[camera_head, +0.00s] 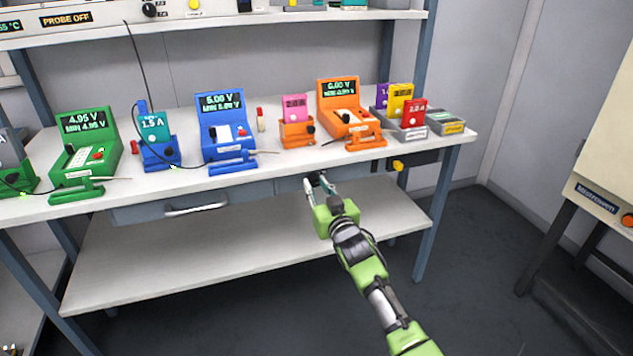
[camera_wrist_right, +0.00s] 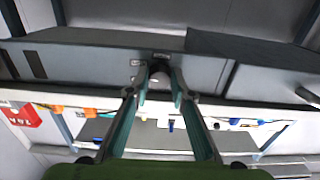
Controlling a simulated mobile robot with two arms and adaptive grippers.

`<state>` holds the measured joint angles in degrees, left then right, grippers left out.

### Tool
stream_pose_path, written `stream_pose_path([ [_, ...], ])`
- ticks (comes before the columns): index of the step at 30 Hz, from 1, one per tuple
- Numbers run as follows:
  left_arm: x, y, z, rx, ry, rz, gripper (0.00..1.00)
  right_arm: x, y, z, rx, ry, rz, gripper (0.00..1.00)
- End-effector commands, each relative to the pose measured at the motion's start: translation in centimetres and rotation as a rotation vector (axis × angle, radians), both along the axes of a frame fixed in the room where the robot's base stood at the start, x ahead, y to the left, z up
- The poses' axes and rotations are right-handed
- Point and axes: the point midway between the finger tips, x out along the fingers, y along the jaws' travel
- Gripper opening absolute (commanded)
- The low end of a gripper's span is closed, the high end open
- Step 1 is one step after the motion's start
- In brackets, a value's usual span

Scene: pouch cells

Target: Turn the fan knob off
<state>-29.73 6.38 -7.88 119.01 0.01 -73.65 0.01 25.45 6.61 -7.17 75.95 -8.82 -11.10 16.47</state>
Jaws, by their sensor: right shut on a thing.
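A dark round knob (camera_head: 314,177) sits on the grey front panel under the bench top, right of the middle in the head view. My right gripper (camera_head: 319,186) reaches up to it from below, with a finger on each side. In the right wrist view the knob (camera_wrist_right: 160,70) lies between the two fingertips (camera_wrist_right: 160,88), and the gripper is shut on it. Small marks show on the panel beside the knob, too small to read. The fingers hide part of the knob, and its setting cannot be told. My left gripper is not in view.
The bench top (camera_head: 290,160) holds green, blue and orange meters and holders with coloured cells. A yellow knob (camera_head: 397,165) sticks out of a dark box to the right. A drawer handle (camera_head: 196,209) is at left. The lower shelf (camera_head: 200,265) is bare.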

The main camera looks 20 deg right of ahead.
Motion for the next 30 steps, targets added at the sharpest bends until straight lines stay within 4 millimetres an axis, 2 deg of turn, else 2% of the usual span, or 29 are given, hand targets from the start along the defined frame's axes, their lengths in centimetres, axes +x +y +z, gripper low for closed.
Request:
stream_pose_path([
  [6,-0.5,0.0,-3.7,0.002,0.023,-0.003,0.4,0.0,-0.1,0.2,-0.208,-0.005,0.0,0.0],
  [12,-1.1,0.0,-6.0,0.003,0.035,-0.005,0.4,0.0,-0.1,0.2,-0.397,-0.014,0.0,0.0],
  [21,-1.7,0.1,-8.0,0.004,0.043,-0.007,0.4,0.0,-0.1,0.1,-0.683,-0.022,0.0,0.0],
  [30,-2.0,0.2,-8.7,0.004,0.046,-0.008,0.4,0.0,-0.1,0.1,-0.967,-0.033,0.001,0.0],
])
